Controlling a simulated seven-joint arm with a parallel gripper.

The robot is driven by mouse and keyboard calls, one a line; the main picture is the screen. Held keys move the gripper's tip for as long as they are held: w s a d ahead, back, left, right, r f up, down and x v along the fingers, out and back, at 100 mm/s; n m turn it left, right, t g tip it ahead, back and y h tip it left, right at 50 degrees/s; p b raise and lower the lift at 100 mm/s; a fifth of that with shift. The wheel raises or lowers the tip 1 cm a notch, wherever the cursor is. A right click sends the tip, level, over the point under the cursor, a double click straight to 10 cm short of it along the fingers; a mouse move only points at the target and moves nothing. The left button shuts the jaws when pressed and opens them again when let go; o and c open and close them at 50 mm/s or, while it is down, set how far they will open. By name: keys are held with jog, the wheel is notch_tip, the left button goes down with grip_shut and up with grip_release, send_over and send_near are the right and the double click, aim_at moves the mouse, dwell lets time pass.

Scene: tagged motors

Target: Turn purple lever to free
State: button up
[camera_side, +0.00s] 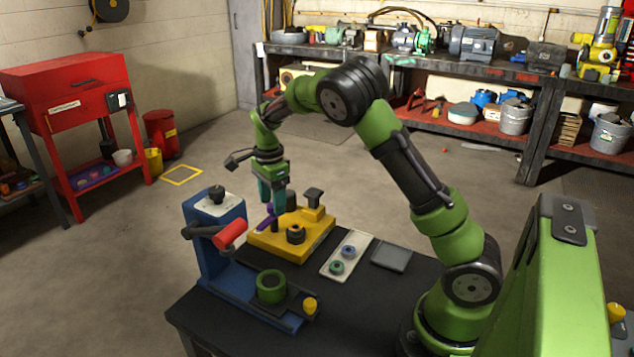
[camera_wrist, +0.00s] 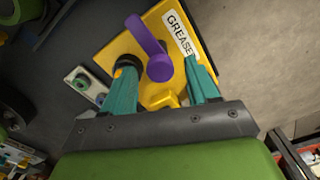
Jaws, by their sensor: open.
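The purple lever (camera_wrist: 147,40) shows in the wrist view on top of a yellow block (camera_wrist: 115,47). Its round end lies between my fingers and its arm runs up and left. A white label reading GREASE (camera_wrist: 182,34) is on the block near the right finger. My gripper (camera_wrist: 166,68) is open, with one teal finger on each side of the lever's round end. In the side view my gripper (camera_side: 272,205) points down over the left end of the yellow block (camera_side: 318,244), and the purple lever (camera_side: 263,218) shows beside its fingertips. I cannot tell whether a finger touches the lever.
A blue press (camera_side: 205,240) with a red handle (camera_side: 230,235) stands left of the block. A green ring (camera_side: 271,287) sits in front. A white tray (camera_side: 345,266) with small round parts and a grey pad (camera_side: 391,256) lie to the right.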

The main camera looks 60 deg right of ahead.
notch_tip(320, 180, up, 16)
jog(key=shift+r, duration=0.25)
dwell(0.3)
jog(key=s+a+f+n+t+y, duration=0.1)
jog(key=s+a+n+t, duration=0.2)
jog(key=s+a+n, duration=0.4)
jog(key=s+a+n+t+y, duration=0.1)
jog(key=s+a+n+t, duration=0.3)
jog(key=s+a+n, duration=0.3)
jog(key=s+n, duration=0.4)
jog(key=s, duration=0.4)
jog(key=shift+a+f+n, duration=0.3)
jog(key=shift+a+f, duration=0.1)
